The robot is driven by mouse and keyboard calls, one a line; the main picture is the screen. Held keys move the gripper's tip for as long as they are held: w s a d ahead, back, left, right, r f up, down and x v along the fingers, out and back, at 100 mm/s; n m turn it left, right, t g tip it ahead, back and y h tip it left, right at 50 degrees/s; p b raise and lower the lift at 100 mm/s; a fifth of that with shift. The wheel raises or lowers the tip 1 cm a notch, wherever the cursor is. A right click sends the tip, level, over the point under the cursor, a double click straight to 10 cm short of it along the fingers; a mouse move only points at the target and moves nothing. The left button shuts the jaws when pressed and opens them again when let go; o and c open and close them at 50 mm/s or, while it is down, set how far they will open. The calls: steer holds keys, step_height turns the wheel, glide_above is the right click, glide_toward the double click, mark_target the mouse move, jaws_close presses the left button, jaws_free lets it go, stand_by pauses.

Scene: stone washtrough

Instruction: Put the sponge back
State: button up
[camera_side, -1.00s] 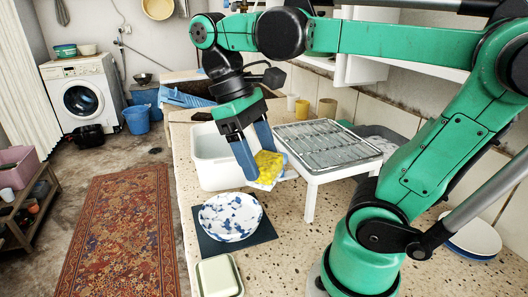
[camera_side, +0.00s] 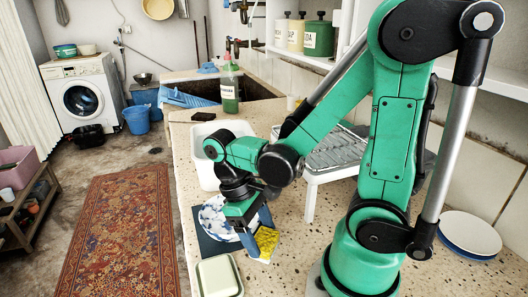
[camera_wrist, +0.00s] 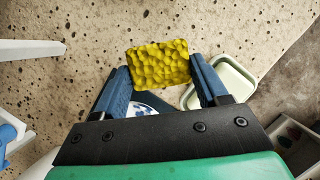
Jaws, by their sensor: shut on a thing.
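The yellow sponge (camera_side: 266,241) is between the blue fingers of my gripper (camera_side: 256,233), which is shut on it. In the side view it shows at the right edge of the dark blue mat, beside the plate; its height above the counter is hard to tell. In the wrist view the sponge (camera_wrist: 158,63) spans the gap between the fingertips, its bumpy yellow face showing. A pale green, shallow dish (camera_side: 219,277) stands at the counter's front; it also shows in the wrist view (camera_wrist: 247,73), behind the right finger. The green dish's inside is partly hidden there.
The blue-blotched white plate (camera_side: 211,217) lies on the dark mat (camera_side: 205,246), partly behind my gripper. A white basin (camera_side: 203,170) and a grey drying rack (camera_side: 345,152) on white legs stand behind. Speckled counter (camera_side: 288,272) is free to the right of the dish.

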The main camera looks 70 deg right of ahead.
mark_target(255, 236)
steer(key=shift+f, duration=1.95)
steer(key=o, duration=1.1)
steer(key=shift+r, duration=0.1)
steer(key=w+a+r+t, duration=0.1)
steer(key=w+r+t, duration=0.8)
steer(key=r+t, duration=0.2)
steer(key=shift+a+r+t, duration=0.2)
steer(key=shift+r+t, duration=0.1)
steer(key=shift+r, duration=0.05)
